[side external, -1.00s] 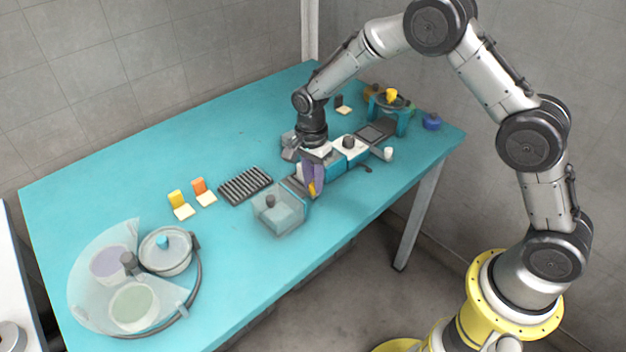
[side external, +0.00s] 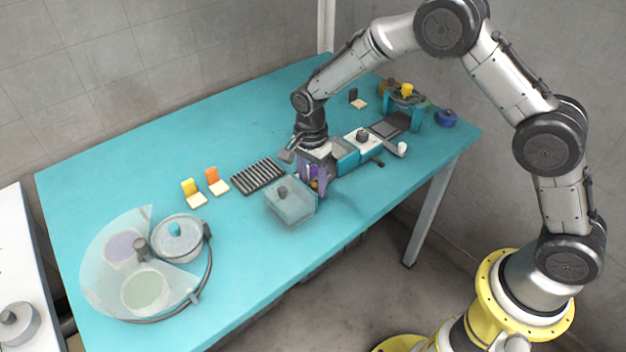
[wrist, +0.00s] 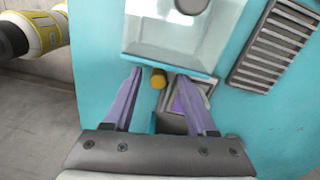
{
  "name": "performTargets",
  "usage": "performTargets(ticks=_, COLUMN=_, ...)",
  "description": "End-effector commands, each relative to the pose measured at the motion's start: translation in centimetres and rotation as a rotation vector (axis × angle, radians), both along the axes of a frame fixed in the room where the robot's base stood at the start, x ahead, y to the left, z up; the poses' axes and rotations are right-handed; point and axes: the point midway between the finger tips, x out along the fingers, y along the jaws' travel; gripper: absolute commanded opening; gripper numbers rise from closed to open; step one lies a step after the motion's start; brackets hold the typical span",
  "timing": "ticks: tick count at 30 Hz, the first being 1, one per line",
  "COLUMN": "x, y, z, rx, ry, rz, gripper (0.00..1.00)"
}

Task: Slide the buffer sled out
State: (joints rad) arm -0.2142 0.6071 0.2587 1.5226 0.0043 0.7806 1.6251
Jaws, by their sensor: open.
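The buffing unit (side external: 346,155) is a teal and white block on the table. My gripper (side external: 316,184) is low at its left end, pointing down, with purple fingers apart. In the wrist view my gripper (wrist: 160,76) has a short yellow knob (wrist: 158,78) between its fingertips, nearer the left one; I see gaps, so it is not clamped. I cannot tell for certain that this knob belongs to the sled. A grey part with a purple patch (wrist: 180,103) lies by the right finger and is partly hidden. The sled itself is mostly hidden by my gripper.
A clear lidded box (side external: 290,205) stands close to my fingers. A round clear-covered tray (side external: 125,300) is at the front left. The back left of the table is clear.

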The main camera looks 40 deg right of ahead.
Motion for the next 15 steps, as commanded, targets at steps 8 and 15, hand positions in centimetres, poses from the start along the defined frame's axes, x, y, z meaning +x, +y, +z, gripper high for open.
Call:
performTargets(ticks=8, x=0.1, y=-0.1, z=0.9, rx=-0.001, ry=0.0, rz=0.0, gripper=0.57)
performTargets(ticks=15, x=0.3, y=0.0, z=5.6, rx=0.0, ry=-0.005, rz=0.0, gripper=0.57)
